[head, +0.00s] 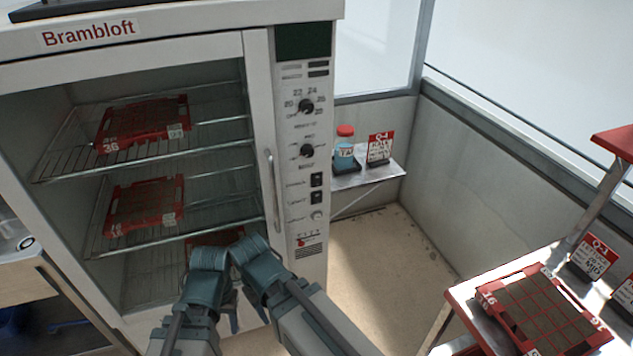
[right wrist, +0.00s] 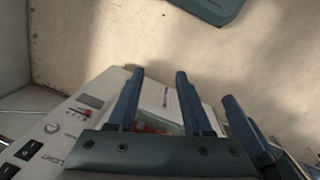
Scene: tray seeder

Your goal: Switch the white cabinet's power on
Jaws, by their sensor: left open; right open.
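The white cabinet (head: 258,110), marked Brambloft, stands at the left of the head view. Its control panel (head: 299,130) runs down the right of the door, with two dials, two black rocker switches (head: 316,188) and a small knob below. The display (head: 303,42) at the top is dark. My left gripper (head: 232,316) is open and low before the door. My right gripper (right wrist: 157,92) is open and empty in the right wrist view, beside the panel's lower end. It is hardly seen in the head view.
Red trays (head: 146,120) lie on the cabinet's wire racks behind the glass door, with its handle (head: 273,188) beside the panel. A wall shelf (head: 378,172) holds a red-capped jar (head: 345,148) and a sign. A red tray (head: 540,312) lies lower right. Floor right of the cabinet is clear.

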